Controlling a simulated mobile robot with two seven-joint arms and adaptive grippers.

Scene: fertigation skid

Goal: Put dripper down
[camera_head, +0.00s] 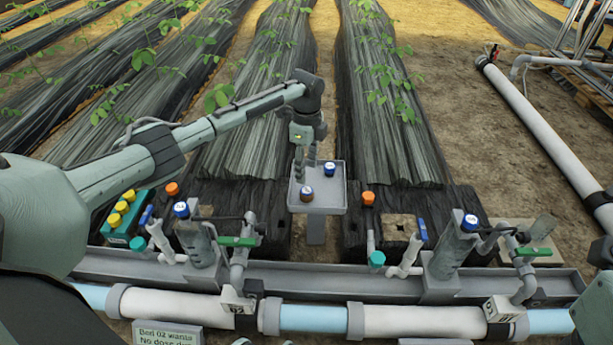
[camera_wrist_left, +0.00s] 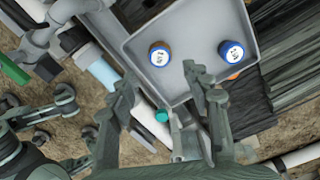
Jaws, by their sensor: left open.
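A grey square tray (camera_head: 334,205) on a post stands at the middle, and it fills the top of the left wrist view (camera_wrist_left: 134,45). Two small round pieces with labelled tops are on it: a brown-bodied one (camera_head: 306,193) near the front left, also in the left wrist view (camera_wrist_left: 159,53), and a blue one (camera_head: 329,169) near the back, also there (camera_wrist_left: 231,51). I cannot tell which is the dripper. My left gripper (camera_head: 306,178) is over the tray's left part, fingers pointing down. In the left wrist view its fingers (camera_wrist_left: 160,82) are apart with nothing held between them.
Blue-capped fittings (camera_head: 181,210) and green-handled valves (camera_head: 237,241) line the grey rail in front. Orange caps (camera_head: 368,198) stand either side of the tray. A teal box with yellow knobs (camera_head: 122,226) is at left. Dark parts at lower left in the wrist view may be my right arm.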

